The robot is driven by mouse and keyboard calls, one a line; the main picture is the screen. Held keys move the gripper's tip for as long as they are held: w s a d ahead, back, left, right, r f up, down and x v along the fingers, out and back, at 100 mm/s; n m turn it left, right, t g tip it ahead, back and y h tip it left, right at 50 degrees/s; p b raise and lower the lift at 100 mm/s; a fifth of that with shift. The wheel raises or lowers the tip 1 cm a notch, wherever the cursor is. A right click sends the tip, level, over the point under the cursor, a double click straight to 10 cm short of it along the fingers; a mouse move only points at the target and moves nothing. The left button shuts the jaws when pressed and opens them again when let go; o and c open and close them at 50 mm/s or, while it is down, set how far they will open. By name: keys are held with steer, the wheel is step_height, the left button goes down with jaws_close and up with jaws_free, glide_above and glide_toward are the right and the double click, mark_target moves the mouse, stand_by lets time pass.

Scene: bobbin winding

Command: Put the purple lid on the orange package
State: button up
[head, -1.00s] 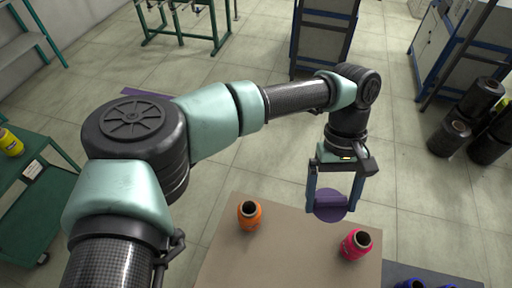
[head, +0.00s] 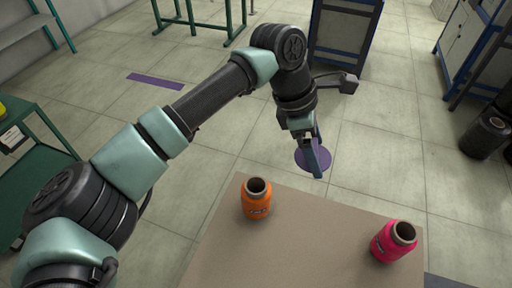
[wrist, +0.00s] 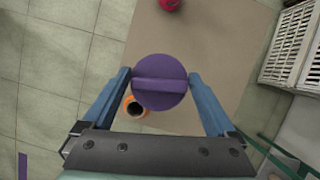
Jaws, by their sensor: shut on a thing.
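The purple lid (head: 313,157) is a flat disc with a raised bar across its top, seen clearly in the wrist view (wrist: 160,82). My gripper (head: 318,165) is shut on the lid, its blue fingers at the two ends of the bar. The orange package (head: 257,199) is an upright jar with a dark open top near the table's far edge. In the wrist view the orange package (wrist: 137,110) is partly hidden behind the lid. In the head view the lid is to the right of the orange package, apart from it, beyond the table's far edge.
A pink jar (head: 395,241) stands open on the right of the brown table (head: 310,235) and also shows in the wrist view (wrist: 169,4). The table between the two jars is clear. A green cart (head: 40,165) stands at the left.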

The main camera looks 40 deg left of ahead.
steer(key=a+f+n+b, duration=0.2)
steer(key=f+b, duration=0.1)
steer(key=a+f+n+t+y+b, duration=0.1)
steer(key=a+f+n+b, duration=0.1)
steer(key=a+n+b, duration=0.1)
steer(key=a+f+n+t+y+b, duration=0.1)
steer(key=a+f+n+b, duration=0.1)
steer(key=f+n+b, duration=0.1)
steer(key=shift+w+a+f+b, duration=0.3)
steer(key=shift+w+b, duration=0.1)
steer(key=shift+b, duration=0.4)
steer(key=shift+s+a+f+n+t+y+b, duration=0.1)
steer(key=shift+a+f+n+y+b, duration=0.35)
steer(key=shift+a+f+n+b, duration=1.05)
steer(key=shift+s+a+f+n+t+y+b, duration=0.15)
steer(key=shift+a+f+n+y+b, duration=0.35)
steer(key=shift+f+b, duration=1.75)
steer(key=shift+s+a+f+n+t+y+b, duration=0.1)
steer(key=shift+a+f+n+y+b, duration=0.25)
steer(key=shift+a+f+n+b, duration=1.45)
steer(key=shift+d+r+m+b, duration=0.15)
steer(key=shift+d+m+b, duration=0.35)
steer(key=shift+d+m, duration=0.15)
steer(key=shift+a+f+b, duration=0.1)
steer(key=shift+f+b, duration=1.1)
steer(key=shift+f, duration=0.8)
